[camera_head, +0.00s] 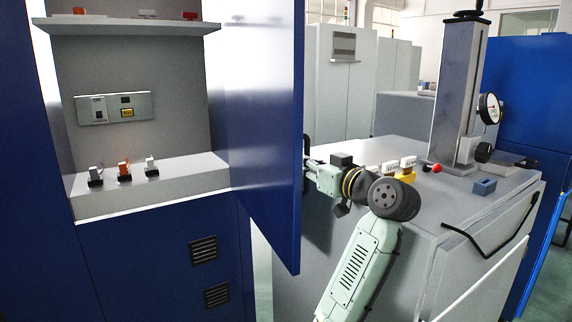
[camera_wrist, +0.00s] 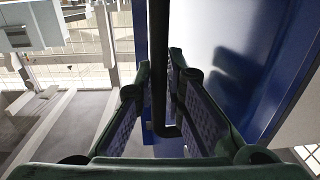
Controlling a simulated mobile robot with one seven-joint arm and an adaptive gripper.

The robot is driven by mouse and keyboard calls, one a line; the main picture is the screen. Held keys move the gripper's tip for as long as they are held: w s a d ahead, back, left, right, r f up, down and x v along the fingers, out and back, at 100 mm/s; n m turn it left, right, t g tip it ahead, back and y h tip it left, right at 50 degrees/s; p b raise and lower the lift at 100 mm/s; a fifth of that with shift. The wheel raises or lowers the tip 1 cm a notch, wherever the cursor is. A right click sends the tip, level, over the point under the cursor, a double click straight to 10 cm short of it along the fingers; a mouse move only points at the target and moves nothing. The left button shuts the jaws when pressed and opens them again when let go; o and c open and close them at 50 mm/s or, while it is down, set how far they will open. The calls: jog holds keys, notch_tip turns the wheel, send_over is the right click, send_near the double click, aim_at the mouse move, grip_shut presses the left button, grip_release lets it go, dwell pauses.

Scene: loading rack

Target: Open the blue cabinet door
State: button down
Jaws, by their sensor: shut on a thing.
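The blue cabinet door (camera_head: 262,120) stands swung open in the head view, its free edge toward me and the cabinet's inside in plain sight. My gripper (camera_head: 309,172) is at the door's outer face, on the right of the free edge. In the wrist view the black bar handle (camera_wrist: 159,60) runs between the two fingers of my gripper (camera_wrist: 165,95), which are shut on it. The blue door (camera_wrist: 235,85) fills the right side of that view. Most of the handle is hidden in the head view.
A grey bench (camera_head: 450,205) with a gauge stand (camera_head: 460,90) and small blocks lies right of the door, close beside my arm.

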jog(key=shift+w+d+y, duration=0.3)
jog(key=shift+w+d, duration=0.1)
jog(key=shift+d, duration=0.3)
jog(key=c, duration=1.9)
grip_release()
jog(key=v, duration=1.2)
jog(key=shift+r, duration=0.15)
